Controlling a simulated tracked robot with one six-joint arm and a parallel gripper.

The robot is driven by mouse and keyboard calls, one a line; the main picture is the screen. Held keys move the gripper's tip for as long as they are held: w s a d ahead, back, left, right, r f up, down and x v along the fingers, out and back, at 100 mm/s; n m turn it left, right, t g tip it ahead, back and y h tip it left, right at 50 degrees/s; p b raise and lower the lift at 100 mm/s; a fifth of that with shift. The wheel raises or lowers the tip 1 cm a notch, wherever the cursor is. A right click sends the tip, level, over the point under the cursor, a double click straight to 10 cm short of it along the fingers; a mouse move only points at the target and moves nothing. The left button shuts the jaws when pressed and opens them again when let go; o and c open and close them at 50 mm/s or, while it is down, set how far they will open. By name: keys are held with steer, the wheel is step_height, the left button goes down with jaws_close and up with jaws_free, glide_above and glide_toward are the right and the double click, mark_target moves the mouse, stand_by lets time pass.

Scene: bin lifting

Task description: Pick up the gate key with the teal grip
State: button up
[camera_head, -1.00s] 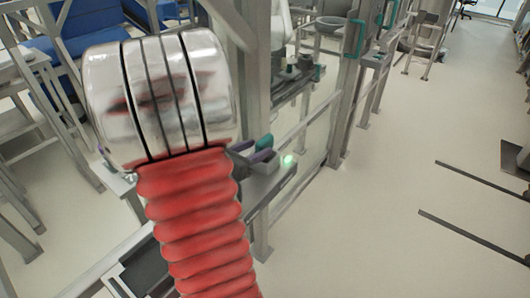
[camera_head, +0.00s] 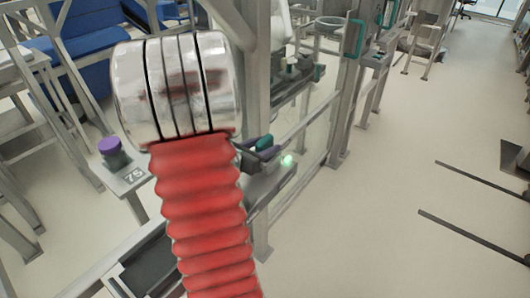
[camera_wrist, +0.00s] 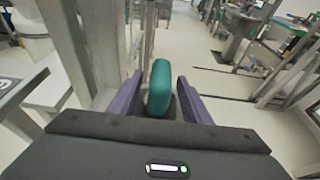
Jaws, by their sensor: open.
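The gate key's teal grip (camera_wrist: 160,88) stands upright in the wrist view, between the two purple fingers of my gripper (camera_wrist: 160,82). The fingers are open, with a visible gap on each side of the grip. In the head view the teal grip (camera_head: 264,142) shows just right of my arm, above a grey ledge with a green light. The key's lower part is hidden behind my gripper body. My arm hides most of my gripper in the head view.
A purple knob (camera_head: 110,146) stands on a post plate marked 75 at the left. Metal rails and a gate frame with a teal handle (camera_head: 354,38) rise beyond the ledge. The floor (camera_head: 390,200) at the right is mostly clear.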

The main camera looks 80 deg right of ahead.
jaws_close()
stand_by(0.3)
stand_by(0.3)
steer(key=shift+r, duration=5.05)
step_height(320, 180, up, 6)
